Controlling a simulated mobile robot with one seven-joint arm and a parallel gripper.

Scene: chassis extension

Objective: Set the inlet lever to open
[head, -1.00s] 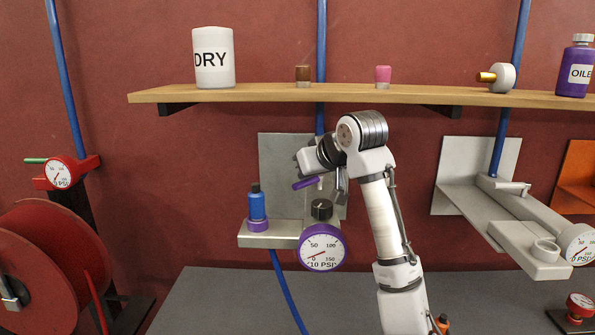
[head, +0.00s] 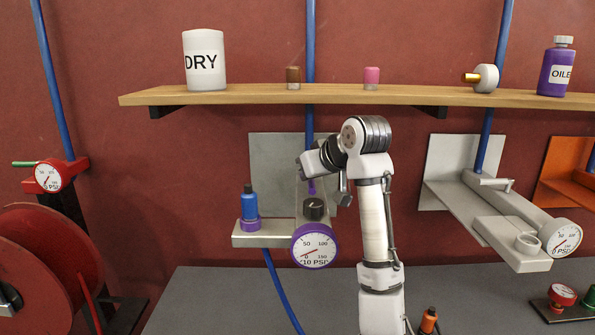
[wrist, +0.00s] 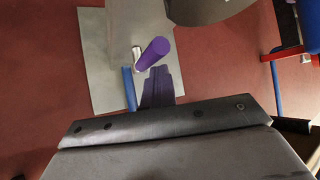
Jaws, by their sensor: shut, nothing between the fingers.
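The inlet lever has a purple grip (head: 311,187) that shows as a small upright sliver below the blue pipe, in front of the grey back plate (head: 270,165). My arm partly hides it. In the wrist view the purple grip (wrist: 153,54) is a cylinder beside a short silver stem (wrist: 136,57) and the blue pipe (wrist: 129,90). My gripper (wrist: 160,85) is shut and empty, its dark fingertips close by the grip; I cannot tell whether they touch. In the head view my gripper is mostly hidden near the lever.
Below the lever are a black knob (head: 314,208) and a purple-rimmed gauge (head: 315,246). A blue bottle-like part (head: 249,203) stands on the grey bracket (head: 262,238) to the left. A wooden shelf (head: 230,96) runs above my arm. The grey bench top (head: 220,300) is clear at left.

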